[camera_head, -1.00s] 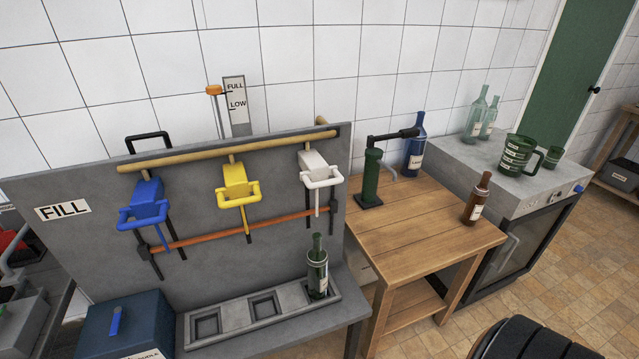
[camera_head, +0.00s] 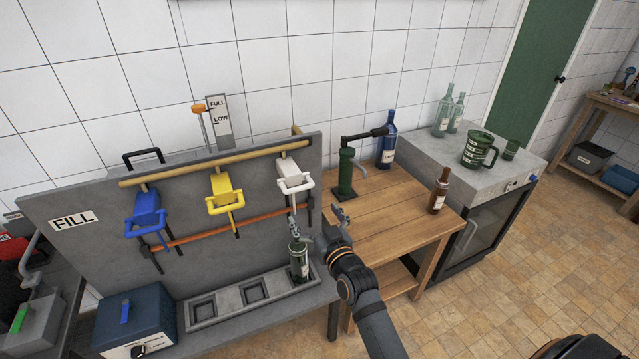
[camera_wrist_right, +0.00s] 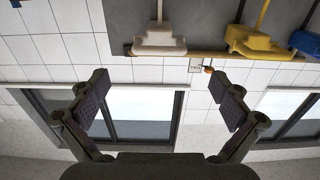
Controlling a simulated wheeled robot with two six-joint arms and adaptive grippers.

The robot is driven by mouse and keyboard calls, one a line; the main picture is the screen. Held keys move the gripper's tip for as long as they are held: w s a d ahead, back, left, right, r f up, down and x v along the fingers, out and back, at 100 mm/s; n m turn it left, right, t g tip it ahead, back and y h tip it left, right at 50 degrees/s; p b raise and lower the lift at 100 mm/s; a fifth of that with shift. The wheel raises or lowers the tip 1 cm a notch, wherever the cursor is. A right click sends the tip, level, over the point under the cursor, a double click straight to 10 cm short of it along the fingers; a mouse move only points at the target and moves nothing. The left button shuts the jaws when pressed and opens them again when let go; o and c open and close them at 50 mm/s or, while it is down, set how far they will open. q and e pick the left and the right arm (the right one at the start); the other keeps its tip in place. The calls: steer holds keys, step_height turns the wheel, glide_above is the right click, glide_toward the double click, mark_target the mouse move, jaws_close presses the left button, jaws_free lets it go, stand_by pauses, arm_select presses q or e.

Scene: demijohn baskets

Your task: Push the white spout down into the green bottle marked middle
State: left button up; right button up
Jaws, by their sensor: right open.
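The white spout (camera_head: 293,180) hangs on the rail at the right end of the grey panel, with its lever pointing down; it also shows in the right wrist view (camera_wrist_right: 160,40). The green bottle (camera_head: 299,264) stands upright in the right compartment of the grey tray below the spout; its label is too small to read. My right gripper (camera_head: 311,220) is open and empty, just below the white spout and around or in front of the bottle's neck; I cannot tell which. Its spread fingers show in the right wrist view (camera_wrist_right: 163,82). My left gripper is out of view.
Yellow (camera_head: 223,195) and blue (camera_head: 147,212) spouts hang to the left, over empty tray compartments (camera_head: 228,300). A blue box (camera_head: 136,315) stands at the left. A wooden table (camera_head: 395,225) holds a green corker (camera_head: 346,172), a blue bottle (camera_head: 387,142) and a brown bottle (camera_head: 438,192).

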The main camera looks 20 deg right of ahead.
mark_target(300, 190)
steer(key=w+p, duration=0.1)
steer(key=w, duration=0.2)
steer(key=w+p, duration=0.1)
steer(key=w, duration=0.3)
steer(key=w+r+p, duration=0.1)
steer(key=w, duration=0.2)
steer(key=shift+w+a, duration=0.15)
steer(key=shift+w, duration=0.2)
steer(key=shift+f, duration=0.1)
steer(key=c, duration=1.4)
step_height(300, 190, down, 18)
steer(key=b, duration=1.6)
steer(key=shift+r+b, duration=0.2)
steer(key=shift+b, duration=0.15)
steer(key=o, duration=1.4)
